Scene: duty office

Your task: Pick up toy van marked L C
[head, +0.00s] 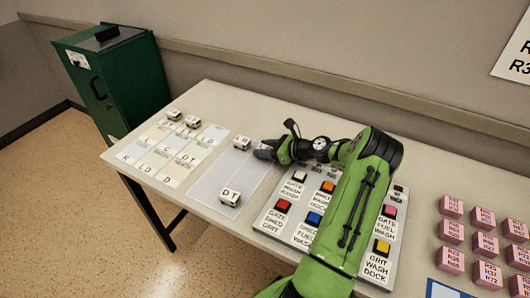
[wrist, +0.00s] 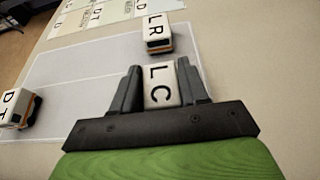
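The toy van marked L C (wrist: 161,85) is white with black letters and sits between the two fingers of my gripper (wrist: 161,80) in the wrist view. The fingers lie close against both its sides, with no clear gap, so my gripper looks shut on it. I cannot tell whether the van is off the surface. In the head view my gripper (head: 266,151) is low over the right edge of the pale grey mat (head: 212,181), and it hides the van.
A van marked L R (wrist: 157,33) stands just beyond the held one. A van marked D T (head: 230,197) stands at the mat's front. More vans stand on the lettered grid (head: 160,172) at left. A button panel (head: 263,219) lies under my arm; pink blocks (head: 484,218) are at right.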

